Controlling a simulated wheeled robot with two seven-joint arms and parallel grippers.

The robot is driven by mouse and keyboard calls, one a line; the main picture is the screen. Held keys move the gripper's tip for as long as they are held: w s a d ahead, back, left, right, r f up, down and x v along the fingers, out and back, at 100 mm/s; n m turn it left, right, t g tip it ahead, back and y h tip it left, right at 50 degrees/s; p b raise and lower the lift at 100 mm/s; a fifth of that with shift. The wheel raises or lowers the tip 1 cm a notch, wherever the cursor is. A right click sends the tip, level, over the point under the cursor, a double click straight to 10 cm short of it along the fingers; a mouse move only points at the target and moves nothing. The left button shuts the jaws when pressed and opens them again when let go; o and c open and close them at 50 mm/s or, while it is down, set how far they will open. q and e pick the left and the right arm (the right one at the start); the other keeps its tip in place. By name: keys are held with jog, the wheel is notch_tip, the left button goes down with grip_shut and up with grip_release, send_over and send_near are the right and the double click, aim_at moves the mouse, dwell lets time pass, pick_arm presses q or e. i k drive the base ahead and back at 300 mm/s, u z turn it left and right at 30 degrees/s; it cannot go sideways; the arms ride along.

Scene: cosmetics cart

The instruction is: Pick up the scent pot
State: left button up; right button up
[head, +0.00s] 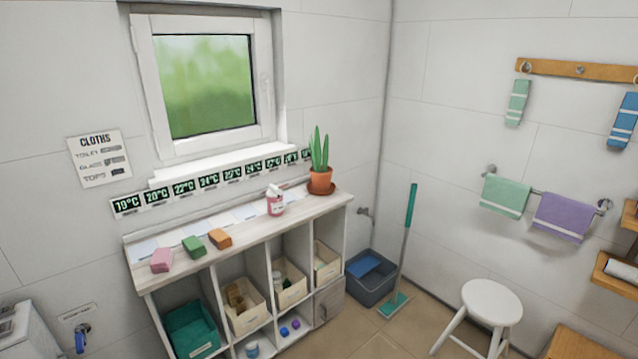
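Neither of my grippers is in the head view. I cannot tell for certain which thing is the scent pot. Several small items stand in the low cart (240,235) under the window. A small white and blue jar (252,348) is in a lower compartment, cut near the bottom edge of the view. A small blue item (284,331) and a purple one (296,323) sit in the compartment to its right. A pink and white bottle (275,203) stands upright on the cart top.
Pink, green and orange blocks (193,247) lie on the cart top, with a potted plant (320,180) at its right end. Bins (190,330) fill the upper compartments. A dark bucket (372,287), a mop (405,250) and a white stool (491,302) stand to the right.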

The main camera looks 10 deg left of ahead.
aim_at(275, 205)
jog(key=z, duration=0.4)
jog(key=i, duration=2.05)
jog(key=u, duration=1.45)
jog(key=i, duration=0.7)
jog(key=u, duration=0.7)
